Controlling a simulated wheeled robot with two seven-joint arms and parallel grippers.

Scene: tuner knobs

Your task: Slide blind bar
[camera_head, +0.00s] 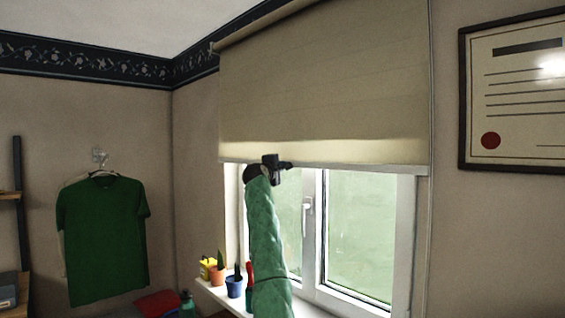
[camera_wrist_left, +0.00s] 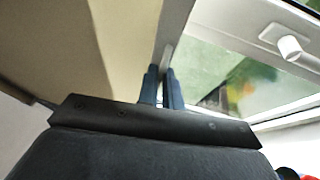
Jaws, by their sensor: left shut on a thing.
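The beige roller blind (camera_head: 325,85) hangs over the upper part of the window, and its bottom bar (camera_head: 350,167) runs across just above the middle of the glass. My left gripper (camera_head: 286,165) is raised to this bar, left of its middle. In the left wrist view, the two dark fingers of my left gripper (camera_wrist_left: 163,88) are close together on the pale bar (camera_wrist_left: 167,55), at the edge of the blind (camera_wrist_left: 110,50). The fingers hide the stretch of bar between them. My right gripper is not in view.
The white window frame (camera_head: 320,240) with its handle (camera_head: 307,215) is below the blind. A green shirt (camera_head: 103,235) hangs at left, and a framed certificate (camera_head: 515,90) hangs at right.

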